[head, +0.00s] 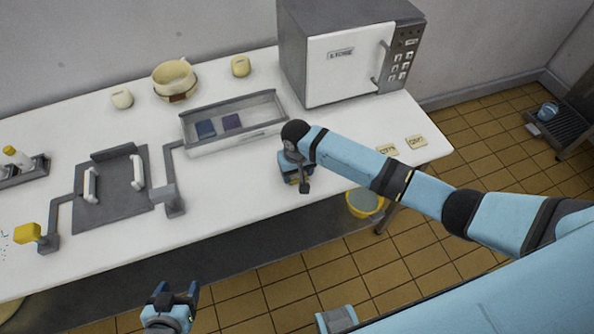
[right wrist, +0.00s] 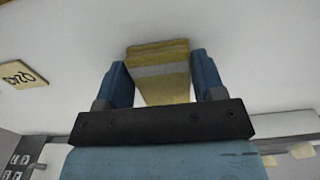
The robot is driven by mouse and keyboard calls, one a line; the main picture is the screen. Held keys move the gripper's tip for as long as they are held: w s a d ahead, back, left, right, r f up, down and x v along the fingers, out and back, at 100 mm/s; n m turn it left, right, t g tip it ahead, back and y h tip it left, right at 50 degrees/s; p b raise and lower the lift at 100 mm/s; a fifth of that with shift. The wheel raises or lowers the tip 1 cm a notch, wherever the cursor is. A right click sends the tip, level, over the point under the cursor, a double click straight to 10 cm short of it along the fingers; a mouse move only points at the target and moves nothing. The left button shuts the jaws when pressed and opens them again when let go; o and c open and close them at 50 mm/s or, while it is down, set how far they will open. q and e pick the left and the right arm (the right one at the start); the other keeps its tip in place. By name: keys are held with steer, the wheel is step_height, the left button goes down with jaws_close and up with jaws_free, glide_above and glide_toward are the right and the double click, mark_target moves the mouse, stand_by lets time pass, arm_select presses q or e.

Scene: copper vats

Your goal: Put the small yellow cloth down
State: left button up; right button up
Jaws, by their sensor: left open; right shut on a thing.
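The small yellow cloth (right wrist: 160,88), a folded block with a pale grey band, is between the two blue fingers of my right gripper (right wrist: 161,75) in the right wrist view. In the head view my right gripper (head: 297,181) points down at the white table's front part, right of the grey tray, and mostly hides the cloth. I cannot tell whether the cloth touches the table. My left gripper (head: 176,294) is open and empty, in front of the table's front edge.
The grey tray (head: 237,138) holds a blue and a purple folded piece. A microwave (head: 345,65) stands behind. Two labelled cards (head: 417,141) lie at the right end of the white table (head: 240,190). A yellow bucket (head: 365,203) is below the front edge.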

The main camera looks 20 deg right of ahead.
steer(key=o, duration=0.9)
steer(key=shift+f, duration=0.15)
step_height(320, 180, up, 12)
steer(key=s+a+f+y, duration=0.1)
steer(key=f, duration=0.1)
steer(key=s+a+f+t, duration=0.1)
steer(key=s+f, duration=0.1)
steer(key=s+a+f+t+y, duration=0.1)
steer(key=f, duration=0.1)
steer(key=shift+s+a+n+y, duration=0.1)
steer(key=shift+s+n+y, duration=0.2)
steer(key=shift+s+n, duration=0.1)
steer(key=s+d+f+t, duration=0.1)
steer(key=s+d+t, duration=0.1)
steer(key=s, duration=0.4)
steer(key=s+d+f+n+t, duration=0.1)
steer(key=s+d+t, duration=0.1)
steer(key=s+t, duration=0.2)
steer(key=s+d+f+n+t, duration=0.1)
steer(key=s+d+f+t, duration=0.1)
steer(key=s, duration=0.5)
steer(key=shift+s+t+y, duration=0.4)
steer(key=shift+t, duration=0.1)
steer(key=shift+d+f, duration=0.1)
